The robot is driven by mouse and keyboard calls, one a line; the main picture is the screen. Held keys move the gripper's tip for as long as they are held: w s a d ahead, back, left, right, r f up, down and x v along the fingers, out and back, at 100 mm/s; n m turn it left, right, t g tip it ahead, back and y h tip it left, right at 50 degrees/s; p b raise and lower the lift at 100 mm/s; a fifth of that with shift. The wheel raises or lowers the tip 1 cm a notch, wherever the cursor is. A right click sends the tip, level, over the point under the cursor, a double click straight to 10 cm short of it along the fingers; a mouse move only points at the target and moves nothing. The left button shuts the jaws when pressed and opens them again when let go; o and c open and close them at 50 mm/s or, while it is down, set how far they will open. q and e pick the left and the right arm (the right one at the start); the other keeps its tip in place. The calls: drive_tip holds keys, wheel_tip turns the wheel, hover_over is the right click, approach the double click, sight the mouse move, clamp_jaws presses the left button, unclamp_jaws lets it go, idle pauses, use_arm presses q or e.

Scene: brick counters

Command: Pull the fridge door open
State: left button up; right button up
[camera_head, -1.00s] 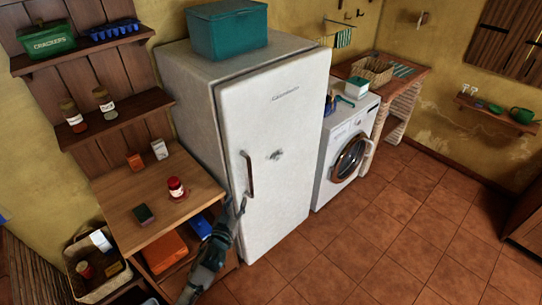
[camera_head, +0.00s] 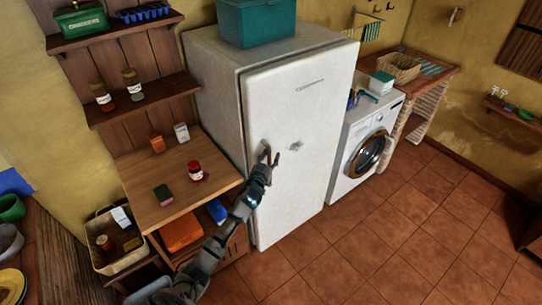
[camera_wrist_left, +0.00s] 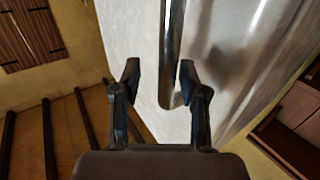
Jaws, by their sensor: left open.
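The white fridge (camera_head: 309,125) stands against the wall, and its door (camera_head: 315,165) is shut. In the left wrist view the dark metal handle (camera_wrist_left: 173,60) runs upright between the two open fingers of the left gripper (camera_wrist_left: 160,75). It is nearer the right finger, and its bent lower end shows just below the fingertips. I cannot tell whether a finger touches it. My right gripper is not in view.
A wooden counter (camera_head: 168,211) with a red jar (camera_head: 195,171) and a sponge (camera_head: 163,194) stands left of the fridge. A teal box (camera_head: 257,22) sits on top of the fridge. A washing machine (camera_head: 352,160) stands to the right. The tiled floor (camera_head: 400,230) in front is clear.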

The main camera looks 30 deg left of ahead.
use_arm(q)
drive_tip(key=shift+w+a+f, duration=0.15)
drive_tip(key=shift+w+a, duration=0.25)
drive_tip(key=shift+a, duration=0.35)
drive_tip(key=c, duration=0.6)
drive_tip(key=shift+d, duration=0.25)
clamp_jaws()
drive_tip(key=shift+d, duration=0.2)
